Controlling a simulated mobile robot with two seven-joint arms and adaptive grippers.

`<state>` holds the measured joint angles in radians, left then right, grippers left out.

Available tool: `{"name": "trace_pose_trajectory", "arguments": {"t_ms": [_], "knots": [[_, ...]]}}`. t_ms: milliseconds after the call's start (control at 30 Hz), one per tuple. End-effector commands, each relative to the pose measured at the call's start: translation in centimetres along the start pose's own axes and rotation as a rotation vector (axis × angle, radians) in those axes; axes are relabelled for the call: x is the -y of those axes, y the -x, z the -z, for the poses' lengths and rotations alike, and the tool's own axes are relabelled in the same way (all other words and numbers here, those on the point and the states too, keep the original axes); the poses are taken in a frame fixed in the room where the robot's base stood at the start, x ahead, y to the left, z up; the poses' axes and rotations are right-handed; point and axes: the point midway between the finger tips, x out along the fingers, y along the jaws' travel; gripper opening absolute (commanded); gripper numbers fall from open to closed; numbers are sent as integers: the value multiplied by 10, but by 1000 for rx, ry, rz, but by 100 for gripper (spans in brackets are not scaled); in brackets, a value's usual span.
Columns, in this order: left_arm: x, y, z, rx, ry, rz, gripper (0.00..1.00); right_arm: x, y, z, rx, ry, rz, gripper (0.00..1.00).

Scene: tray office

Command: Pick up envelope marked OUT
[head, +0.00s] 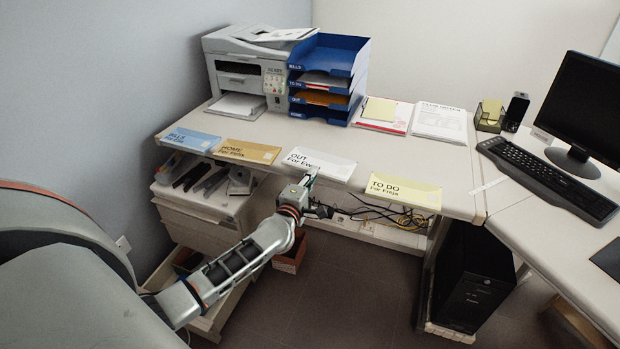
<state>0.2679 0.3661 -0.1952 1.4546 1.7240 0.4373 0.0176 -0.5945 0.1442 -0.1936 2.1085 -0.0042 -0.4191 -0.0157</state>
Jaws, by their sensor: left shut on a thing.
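The white envelope marked OUT (330,165) lies at the front edge of the desk, between the HOME envelope (247,151) and the yellow TO DO envelope (404,190). My left gripper (311,178) is at the near edge of the OUT envelope, shut on it. The fingertips are small in the view and partly hidden by the gripper body. The envelope appears to lie flat at desk level. My right gripper is not in view.
The blue BILLS envelope (188,139) lies at the left. A printer (245,60), a blue tray stack (335,50) and papers (440,121) stand behind. A keyboard (545,178) and monitor (590,105) are at the right. Cables (385,212) hang under the desk.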

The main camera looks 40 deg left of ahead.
Motion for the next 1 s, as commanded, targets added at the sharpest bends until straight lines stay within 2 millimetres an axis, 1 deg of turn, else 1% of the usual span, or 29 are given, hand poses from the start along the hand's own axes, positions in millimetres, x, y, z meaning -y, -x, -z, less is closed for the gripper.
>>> {"name": "trace_pose_trajectory", "arguments": {"t_ms": [33, 67, 167, 367, 467, 633, 733, 900, 1000], "knots": [[-4, 0, 0, 0, 0, -2, 0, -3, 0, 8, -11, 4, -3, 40], [-3, 0, 0, 0, 0, 0, 0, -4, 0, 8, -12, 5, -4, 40], [1, 1, 0, 1, -1, 3, 0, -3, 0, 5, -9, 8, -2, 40], [1, 1, 0, 0, -1, 3, 0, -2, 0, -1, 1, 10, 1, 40], [1, 1, 0, 0, -1, 3, 0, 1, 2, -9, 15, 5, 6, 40], [0, 1, 0, 0, 0, 3, 0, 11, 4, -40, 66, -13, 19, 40], [-13, 16, -1, 1, 1, -3, 0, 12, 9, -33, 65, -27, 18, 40], [-21, 37, -1, 1, 0, -3, 0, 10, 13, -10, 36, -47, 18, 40], [-24, 50, 0, 1, 1, -1, 0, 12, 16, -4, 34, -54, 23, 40]]}}
